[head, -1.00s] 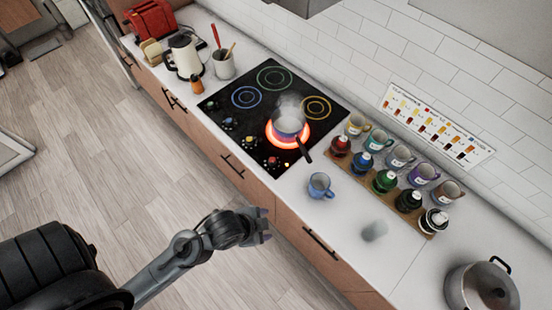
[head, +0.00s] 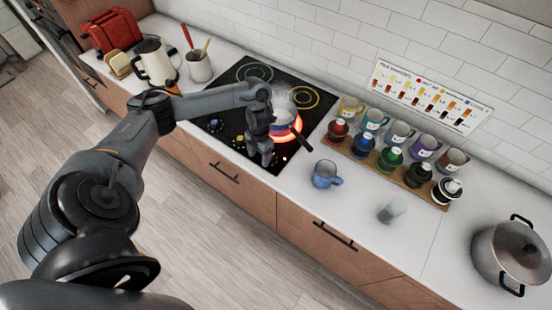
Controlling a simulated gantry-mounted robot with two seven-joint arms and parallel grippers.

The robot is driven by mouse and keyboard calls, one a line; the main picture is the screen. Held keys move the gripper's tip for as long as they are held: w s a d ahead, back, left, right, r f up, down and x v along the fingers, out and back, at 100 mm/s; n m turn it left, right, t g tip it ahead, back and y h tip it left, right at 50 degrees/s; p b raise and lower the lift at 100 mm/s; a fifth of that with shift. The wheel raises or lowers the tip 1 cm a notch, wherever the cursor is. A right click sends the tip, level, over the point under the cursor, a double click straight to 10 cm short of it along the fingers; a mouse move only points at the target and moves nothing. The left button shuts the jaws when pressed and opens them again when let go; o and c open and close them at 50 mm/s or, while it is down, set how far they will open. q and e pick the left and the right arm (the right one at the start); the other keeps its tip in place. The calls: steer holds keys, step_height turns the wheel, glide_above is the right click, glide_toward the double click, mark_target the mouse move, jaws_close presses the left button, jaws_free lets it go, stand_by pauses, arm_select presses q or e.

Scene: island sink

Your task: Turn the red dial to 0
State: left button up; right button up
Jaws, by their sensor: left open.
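My left arm reaches in from the left over the black cooktop (head: 228,98). My left gripper (head: 262,158) points down over the cooktop's front right corner, with its jaws open. The red dial is hidden behind the gripper, so I cannot see its setting or whether the fingers touch it. Small red lights (head: 284,158) show just right of the fingers. Behind the gripper, the burner glows red under a steaming pan (head: 283,121). My right gripper is not in view.
A blue mug (head: 325,174) and a pale cup (head: 391,210) stand on the counter to the right. Several mugs and bottles stand on or beside a wooden board (head: 385,175). A large pot (head: 512,250) is at far right.

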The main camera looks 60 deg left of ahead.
arm_select(q)
steer(key=w+a+r+t, duration=0.1)
steer(key=w+a+r, duration=0.2)
steer(key=w+r, duration=0.15)
steer(key=shift+t, duration=0.3)
steer(key=f+b, duration=0.1)
steer(key=f, duration=0.1)
steer(key=f+b, duration=0.1)
steer(key=f, duration=0.2)
steer(key=d+f+b, duration=0.1)
steer(key=f+b, duration=0.1)
steer(key=f, duration=0.1)
steer(key=shift+w+f, duration=0.2)
steer(key=shift+w, duration=0.05)
steer(key=shift+f, duration=1.15)
steer(key=shift+c, duration=0.3)
steer(key=c, duration=1)
